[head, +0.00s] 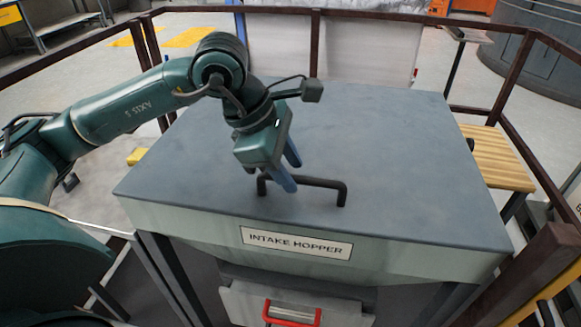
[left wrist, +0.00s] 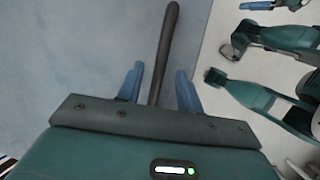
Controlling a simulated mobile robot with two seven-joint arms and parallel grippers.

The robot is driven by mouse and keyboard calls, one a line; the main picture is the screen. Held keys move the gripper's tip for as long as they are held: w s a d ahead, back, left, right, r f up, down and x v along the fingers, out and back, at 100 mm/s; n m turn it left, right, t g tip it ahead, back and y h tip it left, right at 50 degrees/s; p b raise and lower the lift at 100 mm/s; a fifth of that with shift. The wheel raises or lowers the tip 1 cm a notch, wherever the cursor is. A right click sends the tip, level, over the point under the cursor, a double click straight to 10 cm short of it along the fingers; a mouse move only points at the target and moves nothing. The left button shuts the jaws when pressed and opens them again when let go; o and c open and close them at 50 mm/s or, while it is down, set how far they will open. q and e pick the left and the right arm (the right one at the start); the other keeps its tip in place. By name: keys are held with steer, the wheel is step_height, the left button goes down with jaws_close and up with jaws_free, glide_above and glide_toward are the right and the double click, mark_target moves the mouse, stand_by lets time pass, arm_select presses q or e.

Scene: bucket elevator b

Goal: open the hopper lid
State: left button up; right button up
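The hopper lid (head: 390,150) is a wide, flat grey-blue plate lying shut on the intake hopper (head: 400,258). Its dark bar handle (head: 325,182) stands near the front edge. My left gripper (head: 291,177) is tilted down over the handle's left part, with its blue fingers apart. In the left wrist view the handle (left wrist: 168,32) runs between the open fingers of the left gripper (left wrist: 160,72), with gaps visible on both sides. Contact cannot be made out. At the upper right of that view, parts of my other arm show, with a blue, finger-like tip cut by the edge.
A red-handled panel (head: 291,315) is below the hopper's label. Brown railings (head: 512,70) surround the hopper at the back and sides. A slatted wooden platform (head: 497,160) stands at the right. The lid's top is clear apart from the handle and my gripper.

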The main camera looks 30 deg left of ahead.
arm_select(q)
steer(key=shift+w+d+f, duration=0.1)
steer(key=shift+f, duration=0.25)
steer(key=shift+c, duration=0.3)
jaws_close()
